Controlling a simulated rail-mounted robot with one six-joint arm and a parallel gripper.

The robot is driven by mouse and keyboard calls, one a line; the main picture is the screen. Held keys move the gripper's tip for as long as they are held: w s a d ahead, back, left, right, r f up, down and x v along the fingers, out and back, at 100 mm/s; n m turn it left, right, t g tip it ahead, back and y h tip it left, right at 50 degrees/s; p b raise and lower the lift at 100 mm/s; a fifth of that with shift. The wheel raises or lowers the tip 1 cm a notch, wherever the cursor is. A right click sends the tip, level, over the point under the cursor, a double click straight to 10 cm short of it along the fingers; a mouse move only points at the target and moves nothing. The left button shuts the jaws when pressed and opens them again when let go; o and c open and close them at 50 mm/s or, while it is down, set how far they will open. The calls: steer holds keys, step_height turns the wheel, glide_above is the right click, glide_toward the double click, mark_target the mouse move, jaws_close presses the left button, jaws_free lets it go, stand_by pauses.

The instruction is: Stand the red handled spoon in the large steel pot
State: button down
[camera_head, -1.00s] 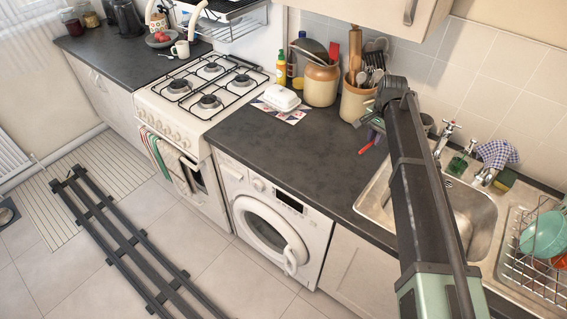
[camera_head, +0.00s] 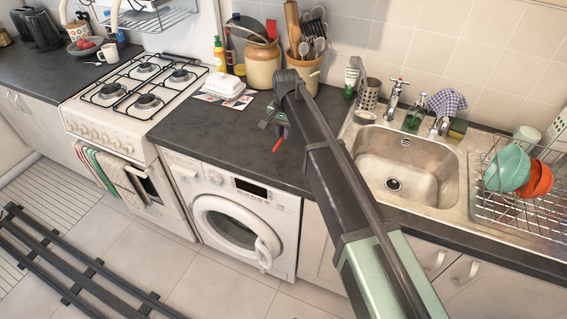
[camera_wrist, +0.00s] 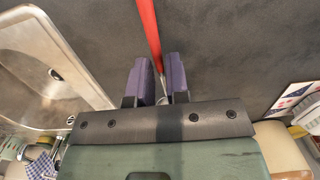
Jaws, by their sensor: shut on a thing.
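My gripper (camera_head: 280,122) is over the dark counter, left of the sink. It is shut on the red handled spoon (camera_head: 279,144). In the wrist view, the red handle (camera_wrist: 149,35) runs up from between the purple finger pads (camera_wrist: 158,78). The spoon's metal end shows only slightly between the pads and is mostly hidden. The spoon looks off the counter, but its exact height is hard to tell. I see no large steel pot in these frames.
The steel sink (camera_head: 450,160) is right of my arm, with a perforated steel holder (camera_head: 369,94) behind it. The hob (camera_head: 140,85) is at left. The counter (camera_head: 215,128) is clear between.

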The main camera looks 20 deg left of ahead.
mark_target(284, 152)
step_height(284, 152, down, 7)
steer(key=b, duration=0.5)
steer(key=shift+r+p, duration=0.3)
steer(key=shift+r, duration=0.1)
steer(key=shift+f, duration=0.25)
steer(key=c, duration=1.1)
jaws_free()
steer(key=r+p, duration=0.8)
steer(key=w+r+p, duration=0.1)
steer(key=r+p, duration=0.3)
steer(key=shift+r, duration=0.4)
steer(key=shift+f, duration=0.15)
